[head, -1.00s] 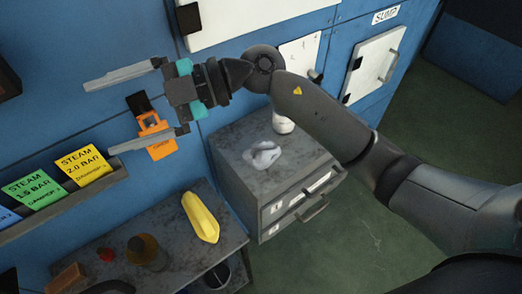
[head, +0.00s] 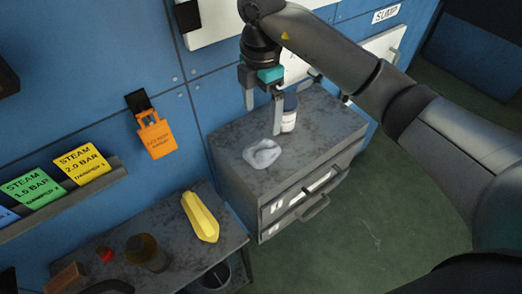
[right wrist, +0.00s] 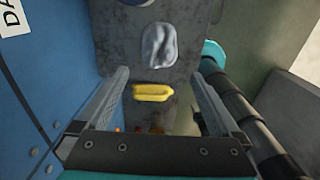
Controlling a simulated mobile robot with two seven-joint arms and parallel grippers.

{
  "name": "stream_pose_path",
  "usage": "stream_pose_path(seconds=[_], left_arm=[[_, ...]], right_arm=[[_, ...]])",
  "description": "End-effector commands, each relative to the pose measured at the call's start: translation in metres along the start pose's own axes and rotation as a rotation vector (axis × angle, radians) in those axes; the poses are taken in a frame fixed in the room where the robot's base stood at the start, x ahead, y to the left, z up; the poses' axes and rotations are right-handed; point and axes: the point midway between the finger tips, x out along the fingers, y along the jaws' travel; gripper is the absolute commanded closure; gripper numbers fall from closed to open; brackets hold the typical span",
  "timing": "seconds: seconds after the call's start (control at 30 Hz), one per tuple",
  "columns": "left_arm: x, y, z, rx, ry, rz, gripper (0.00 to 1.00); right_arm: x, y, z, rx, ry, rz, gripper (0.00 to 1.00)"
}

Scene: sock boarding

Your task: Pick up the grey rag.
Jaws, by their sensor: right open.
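The grey rag (head: 263,153) lies crumpled on top of the grey drawer cabinet (head: 232,140), near its left front part. My right gripper (head: 263,120) points down with its fingers open and empty. In the head view it appears just above and behind the rag, apart from it. In the right wrist view the rag (right wrist: 159,45) shows beyond the fingertips, roughly centred between the open fingers (right wrist: 160,73). My left gripper is not in view.
A bottle (head: 289,120) stands on the cabinet, close to the right finger in the picture. A yellow object (head: 201,217), a brown jar (head: 146,252) and a red item (head: 105,254) sit on the lower bench. An orange tag (head: 156,136) hangs on the blue wall.

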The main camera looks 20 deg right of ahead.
Motion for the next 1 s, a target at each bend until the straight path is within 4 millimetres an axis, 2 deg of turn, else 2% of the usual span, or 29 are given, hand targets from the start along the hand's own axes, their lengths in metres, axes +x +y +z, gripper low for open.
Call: stream_pose_path(seconds=[0.1, 0.23, 0.47, 0.8, 1.0], left_arm=[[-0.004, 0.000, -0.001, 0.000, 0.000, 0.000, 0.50], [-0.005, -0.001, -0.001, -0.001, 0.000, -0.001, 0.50], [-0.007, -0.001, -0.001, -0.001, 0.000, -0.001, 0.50], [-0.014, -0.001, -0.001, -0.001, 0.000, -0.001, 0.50], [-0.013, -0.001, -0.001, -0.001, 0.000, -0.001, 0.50]], right_arm=[[0.026, -0.001, 0.000, 0.002, 0.001, -0.005, 0.00], [0.048, -0.001, 0.000, 0.001, 0.001, -0.003, 0.00], [0.065, 0.000, 0.000, -0.001, 0.001, -0.001, 0.00], [0.110, 0.001, 0.000, -0.002, 0.002, -0.001, 0.00], [0.114, 0.002, 0.000, -0.002, 0.001, 0.002, 0.00]])
